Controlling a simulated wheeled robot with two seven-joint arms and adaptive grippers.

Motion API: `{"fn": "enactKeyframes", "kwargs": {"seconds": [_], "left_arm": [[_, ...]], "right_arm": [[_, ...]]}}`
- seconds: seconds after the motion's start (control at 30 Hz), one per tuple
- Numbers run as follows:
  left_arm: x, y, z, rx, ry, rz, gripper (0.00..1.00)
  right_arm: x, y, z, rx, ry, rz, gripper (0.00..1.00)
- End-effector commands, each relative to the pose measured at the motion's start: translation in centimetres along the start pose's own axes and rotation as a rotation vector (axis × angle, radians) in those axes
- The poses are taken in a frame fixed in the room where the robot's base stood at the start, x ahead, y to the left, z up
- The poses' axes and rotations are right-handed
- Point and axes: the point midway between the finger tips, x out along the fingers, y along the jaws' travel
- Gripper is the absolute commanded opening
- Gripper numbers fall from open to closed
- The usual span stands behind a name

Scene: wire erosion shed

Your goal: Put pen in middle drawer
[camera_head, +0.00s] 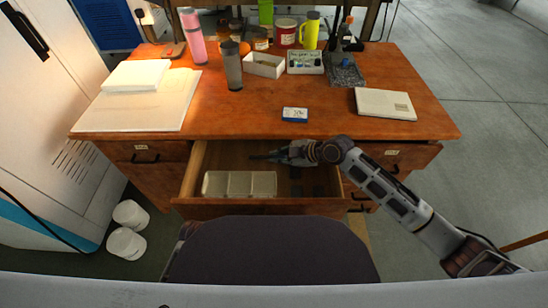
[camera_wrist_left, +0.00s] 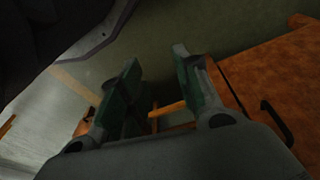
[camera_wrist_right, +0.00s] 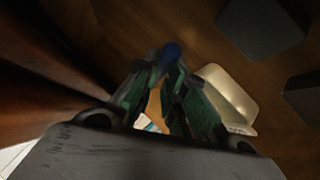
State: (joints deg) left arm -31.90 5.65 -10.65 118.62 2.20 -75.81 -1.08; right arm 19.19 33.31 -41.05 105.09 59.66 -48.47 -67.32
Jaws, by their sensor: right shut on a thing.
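The middle drawer (camera_head: 215,160) of the wooden desk is pulled open. My right gripper (camera_head: 270,156) reaches in over the drawer from the right and points left. In the right wrist view my right gripper (camera_wrist_right: 165,75) is shut on the pen, whose rounded blue end (camera_wrist_right: 171,52) shows between the fingertips. Most of the pen is hidden by the fingers, and I cannot make it out in the head view. My left gripper (camera_wrist_left: 160,85) is open and empty in the left wrist view, low beside the desk; it is not clearly visible in the head view.
A pale compartment tray (camera_head: 240,184) lies in the drawer's front left; dark flat patches lie to its right. The desktop (camera_head: 240,118) carries a small blue-and-white box (camera_head: 295,114), a grey tumbler (camera_head: 232,66) and a closed book (camera_head: 385,104). A dark chair (camera_head: 270,255) stands in front.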

Motion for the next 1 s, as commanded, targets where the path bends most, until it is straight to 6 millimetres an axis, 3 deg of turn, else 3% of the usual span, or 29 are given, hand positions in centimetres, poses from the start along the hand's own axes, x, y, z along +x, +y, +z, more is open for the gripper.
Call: {"fn": "enactKeyframes", "kwargs": {"seconds": [0.3, 1.0], "left_arm": [[-1.0, 0.3, -0.5, 0.0, 0.024, 0.006, 0.33], [-1.3, 0.3, -0.6, 0.001, 0.026, 0.008, 0.33]], "right_arm": [[2.7, -0.1, 0.1, 0.0, 0.001, 0.001, 0.0], [3.2, -0.5, 0.6, 0.0, 0.0, 0.0, 0.0]]}}
